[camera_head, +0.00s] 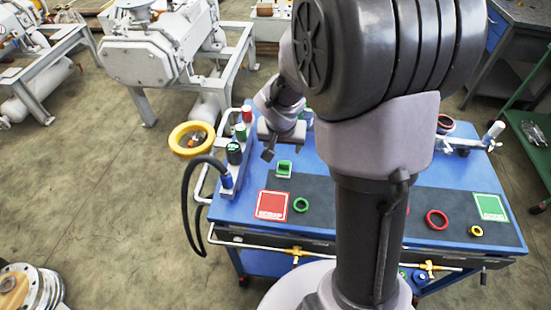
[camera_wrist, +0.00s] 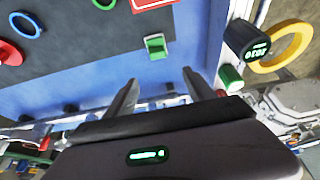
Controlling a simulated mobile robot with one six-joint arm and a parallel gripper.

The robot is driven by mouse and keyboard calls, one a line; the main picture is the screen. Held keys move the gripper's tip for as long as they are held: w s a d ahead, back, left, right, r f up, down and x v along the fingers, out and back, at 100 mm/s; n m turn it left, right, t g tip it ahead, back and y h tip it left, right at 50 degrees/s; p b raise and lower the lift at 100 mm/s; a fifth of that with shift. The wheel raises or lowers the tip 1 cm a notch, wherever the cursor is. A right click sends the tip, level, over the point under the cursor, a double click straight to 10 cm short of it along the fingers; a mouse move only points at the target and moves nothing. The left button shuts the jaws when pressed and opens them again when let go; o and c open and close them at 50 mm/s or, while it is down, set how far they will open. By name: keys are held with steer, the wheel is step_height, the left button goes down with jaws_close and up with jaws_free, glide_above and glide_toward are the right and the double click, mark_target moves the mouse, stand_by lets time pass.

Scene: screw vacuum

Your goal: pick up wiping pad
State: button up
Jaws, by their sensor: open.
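A small green block with a pale edge, which looks like the wiping pad (camera_head: 284,168), lies on the blue table top (camera_head: 235,215) near its left end. In the wrist view the green pad (camera_wrist: 156,46) sits beyond the fingertips, on the border of the dark mat and the blue surface. My gripper (camera_head: 268,152) is above the table, just up and left of the pad in the head view. In the wrist view my gripper (camera_wrist: 160,78) has its two fingers apart with nothing between them. The pad appears apart from the fingers.
Capped bottles, including a dark one (camera_head: 234,153), line the table's left edge. A yellow ring-shaped holder (camera_head: 191,139) juts out beside them. A red square (camera_head: 271,205), a green ring (camera_head: 300,205) and a red ring (camera_head: 436,219) lie on the dark mat.

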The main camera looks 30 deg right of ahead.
mark_target(284, 162)
steer(key=b+x, duration=0.2)
steer(key=x, duration=0.5)
steer(key=shift+f, duration=0.3)
step_height(284, 162, down, 5)
steer(key=b, duration=0.3)
steer(key=shift+d+r, duration=0.15)
steer(key=shift+d, duration=0.05)
steer(key=shift+w+d+f, duration=0.1)
steer(key=shift+w+f, duration=0.15)
steer(key=shift+r, duration=0.1)
jaws_close()
step_height(284, 162, up, 4)
steer(key=p, duration=0.2)
steer(key=shift+r+p, duration=0.15)
steer(key=shift+p, duration=0.25)
steer(key=s+d, duration=0.1)
steer(key=s, duration=0.4)
steer(key=s+d+b, duration=0.1)
steer(key=s, duration=0.4)
steer(key=s+d, duration=0.1)
steer(key=s, duration=0.4)
steer(key=shift+s+r, duration=0.35)
steer(key=shift+s, duration=0.05)
